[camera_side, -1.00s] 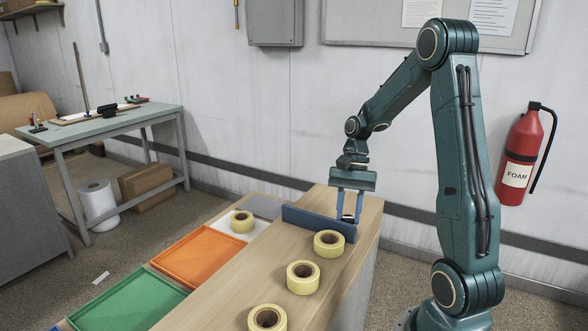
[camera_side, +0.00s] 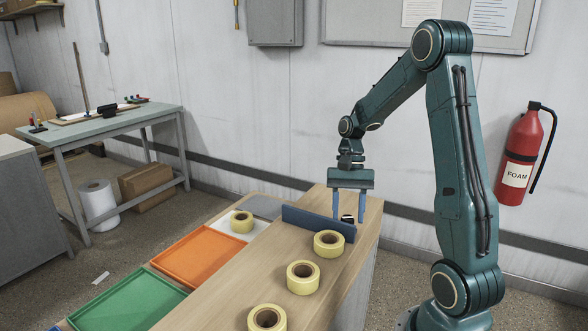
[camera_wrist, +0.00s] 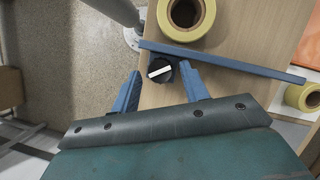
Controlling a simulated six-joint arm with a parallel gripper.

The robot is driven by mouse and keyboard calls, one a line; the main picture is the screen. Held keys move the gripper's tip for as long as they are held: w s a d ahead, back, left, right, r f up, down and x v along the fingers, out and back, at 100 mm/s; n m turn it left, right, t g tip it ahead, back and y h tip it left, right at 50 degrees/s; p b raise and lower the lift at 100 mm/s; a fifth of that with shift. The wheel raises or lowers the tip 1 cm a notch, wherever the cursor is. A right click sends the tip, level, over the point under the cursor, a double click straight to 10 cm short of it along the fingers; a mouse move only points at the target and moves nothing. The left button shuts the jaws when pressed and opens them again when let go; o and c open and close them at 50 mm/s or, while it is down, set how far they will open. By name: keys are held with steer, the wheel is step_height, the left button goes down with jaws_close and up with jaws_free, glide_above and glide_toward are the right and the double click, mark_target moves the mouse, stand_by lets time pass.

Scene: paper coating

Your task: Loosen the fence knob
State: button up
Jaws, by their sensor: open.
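The fence knob (camera_wrist: 160,69) is a small round black knob with a white stripe across it, at the left end of the blue fence (camera_wrist: 225,62) in the wrist view. In the side view the knob (camera_side: 347,218) is at the right end of the fence (camera_side: 308,222), partly hidden by a finger. My gripper (camera_wrist: 160,74) is open. Its blue fingers stand on either side of the knob, with gaps showing between them and the knob. In the side view my gripper (camera_side: 349,216) points down over the bench's far right end.
Yellow tape rolls stand along the wooden bench (camera_side: 235,290), one (camera_side: 329,244) close in front of the fence. Another roll (camera_side: 242,222) lies behind the fence, beyond it to the left. Orange (camera_side: 200,257) and green (camera_side: 130,298) trays line the bench's left side.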

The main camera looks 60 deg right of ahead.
steer(key=shift+m, duration=0.5)
steer(key=m, duration=0.1)
steer(key=m+t, duration=0.1)
steer(key=m, duration=0.1)
steer(key=shift+s+t+y, duration=0.2)
steer(key=shift+t+y, duration=0.1)
steer(key=shift+d+r+m, duration=0.15)
steer(key=shift+r+m, duration=0.1)
steer(key=shift+m, duration=0.05)
steer(key=shift+v, duration=6.55)
steer(key=w+a+r+n+t+h, duration=0.15)
steer(key=a+n, duration=0.25)
steer(key=a, duration=0.6)
steer(key=a+r+n+t+h, duration=0.1)
steer(key=a+r+n, duration=0.3)
steer(key=a, duration=0.5)
steer(key=s+a+f+n+t+h, duration=0.1)
steer(key=s+a+f+n+t, duration=0.1)
steer(key=s+a+n, duration=0.3)
steer(key=shift+s+a+f+n, duration=0.25)
steer(key=shift+s+f+n, duration=0.5)
steer(key=shift+n, duration=0.25)
steer(key=shift+r, duration=0.1)
